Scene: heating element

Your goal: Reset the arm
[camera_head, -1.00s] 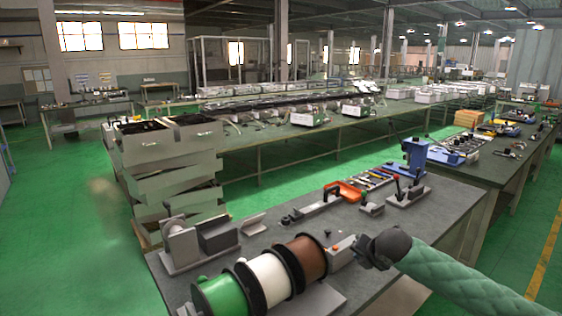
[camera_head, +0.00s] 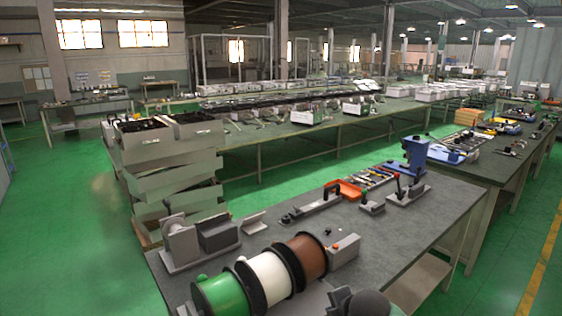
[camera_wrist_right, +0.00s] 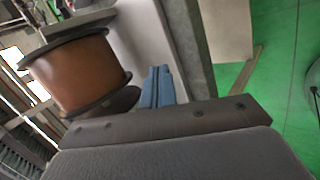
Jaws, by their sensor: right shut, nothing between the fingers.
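My right arm shows only as a dark rounded joint (camera_head: 368,303) at the bottom edge of the head view, in front of the grey workbench (camera_head: 410,232). In the right wrist view my right gripper (camera_wrist_right: 157,88) shows as two blue fingers pressed together with nothing between them. It points over the bench, right of the brown spool (camera_wrist_right: 80,75) and apart from it. My left gripper is in no view.
A green spool (camera_head: 222,292), a white spool (camera_head: 268,276) and the brown spool (camera_head: 308,256) stand in a row on the bench. A grey box with a red button (camera_head: 344,247) is beside them. Lever fixtures (camera_head: 408,190) and an orange tray (camera_head: 348,190) are farther back. The bench's right side is clear.

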